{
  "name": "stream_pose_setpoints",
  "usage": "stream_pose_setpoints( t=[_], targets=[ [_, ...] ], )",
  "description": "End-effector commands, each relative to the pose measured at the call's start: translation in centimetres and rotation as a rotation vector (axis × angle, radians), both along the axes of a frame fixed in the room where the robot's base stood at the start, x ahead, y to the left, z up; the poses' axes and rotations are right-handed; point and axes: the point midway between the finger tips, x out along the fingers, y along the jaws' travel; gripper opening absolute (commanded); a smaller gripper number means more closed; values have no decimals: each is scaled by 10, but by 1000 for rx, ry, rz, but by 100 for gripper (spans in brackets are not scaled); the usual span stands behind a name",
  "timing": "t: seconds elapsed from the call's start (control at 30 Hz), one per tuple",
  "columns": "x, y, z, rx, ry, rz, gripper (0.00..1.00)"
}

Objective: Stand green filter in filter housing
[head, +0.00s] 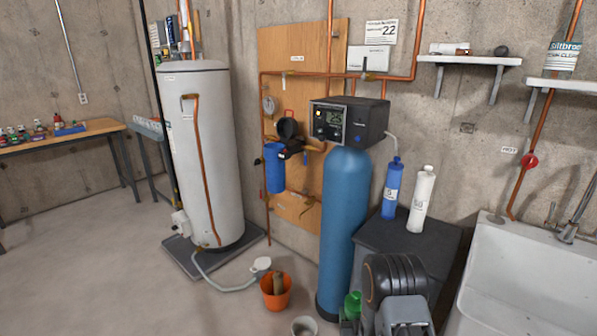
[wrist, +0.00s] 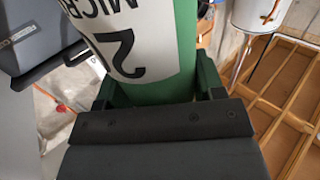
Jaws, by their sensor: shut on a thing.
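The green filter (wrist: 165,90) fills the middle of the wrist view, with a white label that reads "MICRO" and "20" upside down. My gripper (wrist: 155,92) is shut on it, one finger on each side. In the head view a small part of the green filter (head: 352,304) shows at the bottom, left of my dark wrist, which hides the rest. The filter housing (head: 274,168) is a blue cup on the copper pipe by the wooden panel. A black round part stands above it. My gripper is well below and right of the housing; the cup's inside cannot be seen.
A tall blue tank (head: 345,225) with a grey control head stands between my arm and the housing. A blue filter (head: 391,190) and a white filter (head: 421,200) stand on a dark cabinet. An orange bucket (head: 276,291) and a water heater (head: 203,160) are left; floor further left is clear.

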Motion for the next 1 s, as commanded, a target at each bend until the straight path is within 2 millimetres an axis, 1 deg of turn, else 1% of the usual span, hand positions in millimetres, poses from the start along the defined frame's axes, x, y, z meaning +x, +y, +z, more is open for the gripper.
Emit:
stream_pose_setpoints(
  t=[0.03, 0.1, 0.23, 0.3, 0.4, 0.6, 1.0],
  targets=[
    [-2, 0, 19, 0, -3, 0, 13],
    [-6, 0, 34, 0, -4, 0, 13],
    [-14, 0, 61, 0, -2, -1, 13],
    [-17, 0, 71, 0, -2, -1, 13],
    [-21, 0, 82, 0, -3, -1, 13],
    [-24, 0, 89, 0, -3, -1, 13],
    [-24, 0, 88, 0, -3, -1, 13]
  ],
)
